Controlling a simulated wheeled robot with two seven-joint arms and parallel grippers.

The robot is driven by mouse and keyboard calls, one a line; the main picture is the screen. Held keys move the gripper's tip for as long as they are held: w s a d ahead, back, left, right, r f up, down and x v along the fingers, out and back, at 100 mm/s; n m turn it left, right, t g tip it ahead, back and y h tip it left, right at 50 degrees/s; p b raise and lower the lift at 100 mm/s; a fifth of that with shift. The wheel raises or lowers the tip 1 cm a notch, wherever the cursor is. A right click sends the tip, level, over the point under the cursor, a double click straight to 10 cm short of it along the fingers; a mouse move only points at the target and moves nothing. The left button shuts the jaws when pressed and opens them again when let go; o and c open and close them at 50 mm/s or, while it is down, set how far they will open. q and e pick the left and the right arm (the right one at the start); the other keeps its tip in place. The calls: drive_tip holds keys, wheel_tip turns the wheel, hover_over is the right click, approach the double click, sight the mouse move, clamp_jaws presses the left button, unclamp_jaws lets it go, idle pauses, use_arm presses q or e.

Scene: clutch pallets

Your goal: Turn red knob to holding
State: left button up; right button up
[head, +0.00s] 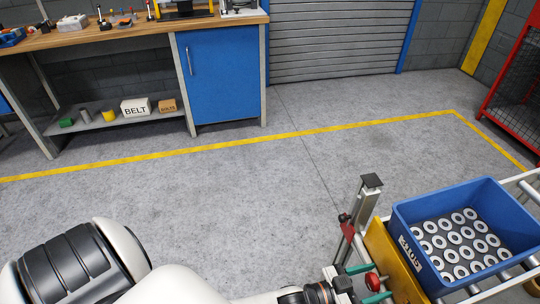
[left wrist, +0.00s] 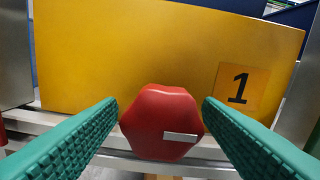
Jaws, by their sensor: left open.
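The red knob (left wrist: 158,118) is faceted and sits low in front of a yellow panel (left wrist: 130,50) in the left wrist view. A short pale bar marks its lower right and lies nearly level. The knob (head: 373,282) also shows in the head view, at the yellow panel (head: 391,262) beside the blue crate. My left gripper (head: 380,281) has its green fingers open, one on each side of the knob. In the left wrist view the fingertips (left wrist: 160,103) flank it; a small gap shows at the left, and contact at the right is unclear. My right gripper is not in view.
A blue crate (head: 400,222) with several pale rings stands on a roller conveyor (head: 528,190) at the right. A metal post (head: 368,200) rises left of the panel. The panel bears a label "1" (left wrist: 240,87). A workbench (head: 130,35) stands far back; open floor lies between.

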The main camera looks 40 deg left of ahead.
use_arm(q)
drive_tip(key=shift+s+a+f+m, duration=0.15)
drive_tip(key=shift+s+f+m, duration=0.1)
drive_tip(key=shift+m, duration=0.65)
drive_tip(key=v, duration=1.2)
drive_tip(key=s+a+f+n+g+y+p, duration=0.1)
drive_tip(key=a+f+g+y, duration=0.1)
drive_tip(key=f, duration=0.6)
drive_tip(key=s+a+f+n+g+y+p, duration=0.1)
drive_tip(key=s+a+f+g+y, duration=0.1)
drive_tip(key=a+f, duration=0.3)
drive_tip(key=s+a+f+n+g+y+p, duration=0.1)
drive_tip(key=a+f+y, duration=0.3)
drive_tip(key=f, duration=0.9)
drive_tip(key=shift+s+g, duration=0.4)
drive_tip(key=shift+g, duration=0.1)
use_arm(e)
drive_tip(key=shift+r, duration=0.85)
